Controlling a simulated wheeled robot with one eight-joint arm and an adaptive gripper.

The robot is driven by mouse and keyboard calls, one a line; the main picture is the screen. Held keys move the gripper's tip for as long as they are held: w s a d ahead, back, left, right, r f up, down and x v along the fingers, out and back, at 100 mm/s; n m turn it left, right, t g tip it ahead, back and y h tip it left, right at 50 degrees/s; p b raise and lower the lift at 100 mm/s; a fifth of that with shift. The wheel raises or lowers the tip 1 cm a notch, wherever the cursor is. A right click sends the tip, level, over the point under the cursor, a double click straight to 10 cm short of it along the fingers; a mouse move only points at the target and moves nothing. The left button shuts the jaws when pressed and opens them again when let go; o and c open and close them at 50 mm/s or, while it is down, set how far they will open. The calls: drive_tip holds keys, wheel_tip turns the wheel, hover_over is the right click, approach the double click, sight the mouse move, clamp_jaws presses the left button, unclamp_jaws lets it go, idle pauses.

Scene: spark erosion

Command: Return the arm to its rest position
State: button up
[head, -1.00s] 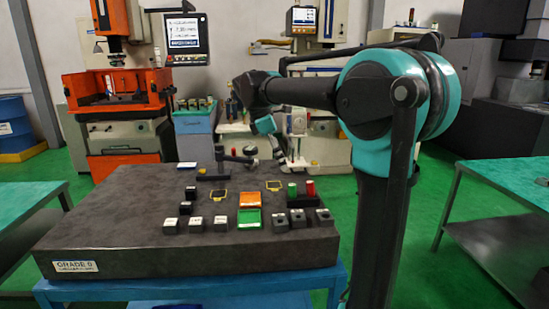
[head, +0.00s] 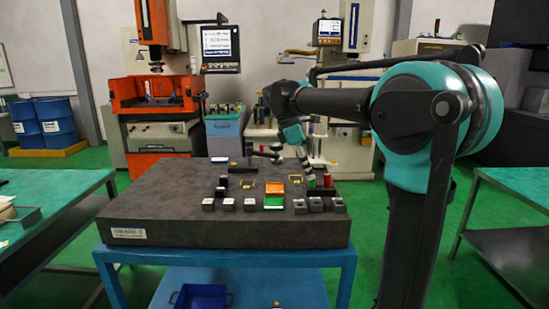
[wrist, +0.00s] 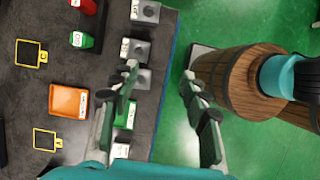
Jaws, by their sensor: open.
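My gripper (wrist: 159,74) is open and empty in the wrist view, its two fingers wide apart. It looks down over the table's edge, one finger in front of the grey blocks and the other over the green floor. In the head view my arm is bent out over the dark stone slab (head: 165,200), with the gripper (head: 305,165) hanging near the red and green pieces; its fingertips are too small there to read.
The slab bears an orange tray (head: 274,188), a green tray (head: 273,202), several small blocks and a red piece (head: 327,180). A blue stand (head: 220,259) carries the slab. Green-topped tables (head: 55,205) flank it. Orange and white machines (head: 155,95) stand behind. Green floor is open between.

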drive_tip(key=s+d+f+m+t+y, duration=0.1)
drive_tip(key=s+d+f+m, duration=0.2)
drive_tip(key=s+f+m, duration=0.3)
drive_tip(key=s+d+f+m+t+y, duration=0.1)
drive_tip(key=s+f+m, duration=0.5)
drive_tip(key=f, duration=0.7)
drive_tip(key=s+d+f+m+t+y, duration=0.2)
drive_tip(key=s+d+f+m, duration=0.2)
drive_tip(key=s+f, duration=0.6)
drive_tip(key=shift+d+m, duration=0.3)
drive_tip(key=shift+m, duration=0.7)
